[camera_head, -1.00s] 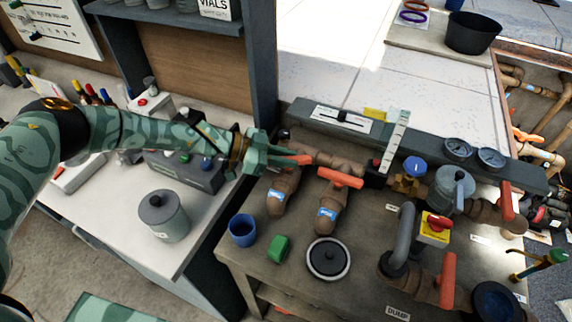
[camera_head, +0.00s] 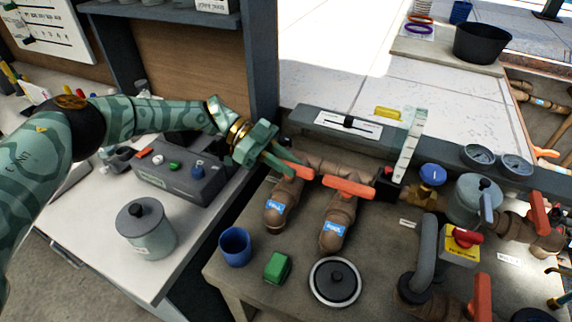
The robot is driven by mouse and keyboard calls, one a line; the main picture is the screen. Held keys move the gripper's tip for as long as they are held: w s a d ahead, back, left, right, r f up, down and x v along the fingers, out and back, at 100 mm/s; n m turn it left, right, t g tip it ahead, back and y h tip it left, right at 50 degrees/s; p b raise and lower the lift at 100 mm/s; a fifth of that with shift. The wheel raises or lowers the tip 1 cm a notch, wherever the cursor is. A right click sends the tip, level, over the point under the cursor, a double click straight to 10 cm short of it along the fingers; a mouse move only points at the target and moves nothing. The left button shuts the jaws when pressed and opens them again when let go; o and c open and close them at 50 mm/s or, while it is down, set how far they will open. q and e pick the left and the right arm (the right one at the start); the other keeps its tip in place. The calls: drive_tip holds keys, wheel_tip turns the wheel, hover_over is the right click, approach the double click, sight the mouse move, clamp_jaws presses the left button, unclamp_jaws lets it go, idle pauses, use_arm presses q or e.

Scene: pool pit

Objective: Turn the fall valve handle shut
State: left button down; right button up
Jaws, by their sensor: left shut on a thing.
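Two brown pipe valves with orange lever handles stand side by side on the grey bench. The left orange handle (camera_head: 300,171) sits atop a pipe with a blue label (camera_head: 275,208); its left part is hidden by my gripper. The right orange handle (camera_head: 349,188) lies crosswise on the neighbouring pipe, which has a similar blue label (camera_head: 333,229). The label words are too small to read surely, so I cannot tell which is the fall valve. My green left gripper (camera_head: 284,165) is shut on the left orange handle, its fingers pointing right and down. My right gripper is out of view.
A blue cup (camera_head: 235,246), a green block (camera_head: 277,267) and a round dark lid (camera_head: 335,282) lie in front of the valves. A white upright gauge (camera_head: 408,147) and blue-knobbed valve (camera_head: 431,174) stand to the right. A grey control box (camera_head: 178,180) sits left, beneath my arm.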

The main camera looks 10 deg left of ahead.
sight(288, 162)
use_arm(q)
drive_tip(key=shift+d+r, duration=0.1)
drive_tip(key=c, duration=1.3)
unclamp_jaws()
drive_tip(key=shift+d, duration=0.1)
drive_tip(key=shift+r, duration=0.25)
wheel_tip(288, 162, up, 3)
drive_tip(key=shift+w+p, duration=0.1)
drive_tip(key=shift+p, duration=0.45)
drive_tip(key=s+d+r+p, duration=0.1)
drive_tip(key=s+r+p, duration=0.1)
drive_tip(key=s+r, duration=0.1)
drive_tip(key=s+d+r+p, duration=0.1)
drive_tip(key=s+r+p, duration=0.1)
drive_tip(key=s, duration=0.4)
drive_tip(key=s+d+r+p, duration=0.1)
drive_tip(key=s+r+p, duration=0.1)
drive_tip(key=s+r, duration=0.2)
drive_tip(key=shift+s+r, duration=0.2)
drive_tip(key=shift+s, duration=0.2)
